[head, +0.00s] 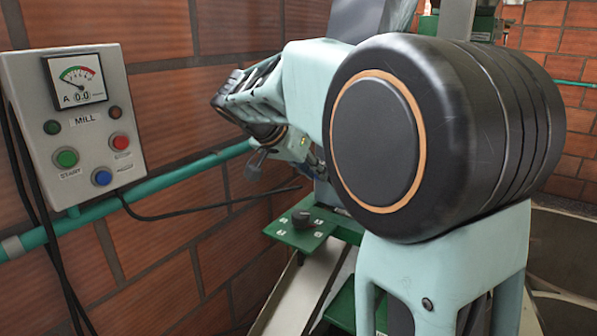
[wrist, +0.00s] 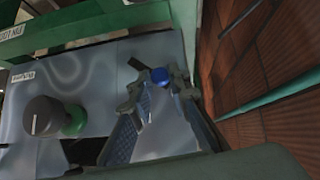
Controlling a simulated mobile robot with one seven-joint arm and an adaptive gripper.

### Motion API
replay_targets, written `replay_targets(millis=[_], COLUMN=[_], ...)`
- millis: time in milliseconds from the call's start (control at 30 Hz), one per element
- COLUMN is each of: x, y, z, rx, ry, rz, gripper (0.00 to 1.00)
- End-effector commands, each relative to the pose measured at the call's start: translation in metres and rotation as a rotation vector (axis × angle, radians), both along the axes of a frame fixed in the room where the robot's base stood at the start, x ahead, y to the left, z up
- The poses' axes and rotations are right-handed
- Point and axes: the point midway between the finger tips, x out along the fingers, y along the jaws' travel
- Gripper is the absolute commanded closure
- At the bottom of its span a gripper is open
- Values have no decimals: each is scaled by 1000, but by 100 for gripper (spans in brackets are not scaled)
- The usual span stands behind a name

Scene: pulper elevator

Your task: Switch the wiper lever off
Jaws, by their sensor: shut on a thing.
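In the wrist view, a lever with a round blue knob (wrist: 160,76) stands between the fingertips of my gripper (wrist: 157,93). The gripper's two fingers are shut on this lever, one on each side. I take it for the wiper lever, but I cannot read the nearby label clearly. The lever's shaft is hard to make out, so its exact tilt is unclear. In the head view, my gripper (head: 258,163) is near the brick wall, and the blue knob is not visible there.
A dark rotary knob (wrist: 42,117) with a green base sits on the grey plate (wrist: 165,52). A grey MILL panel (head: 92,125) hangs on the brick wall at left. A green pipe (head: 190,170) runs along the wall.

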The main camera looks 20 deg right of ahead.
Motion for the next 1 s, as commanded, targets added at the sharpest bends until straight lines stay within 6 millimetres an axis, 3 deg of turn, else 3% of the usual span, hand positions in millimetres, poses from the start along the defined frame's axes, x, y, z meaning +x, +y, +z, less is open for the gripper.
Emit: replay_targets(millis=[533,567,700,1000], x=[4,4,4,4], y=[4,4,4,5], z=[-7,-7,-7,-5], rx=[-67,-67,-67,-67], ry=[90,90,89,87], rz=[0,0,0,1], gripper=[100,81,66,66])
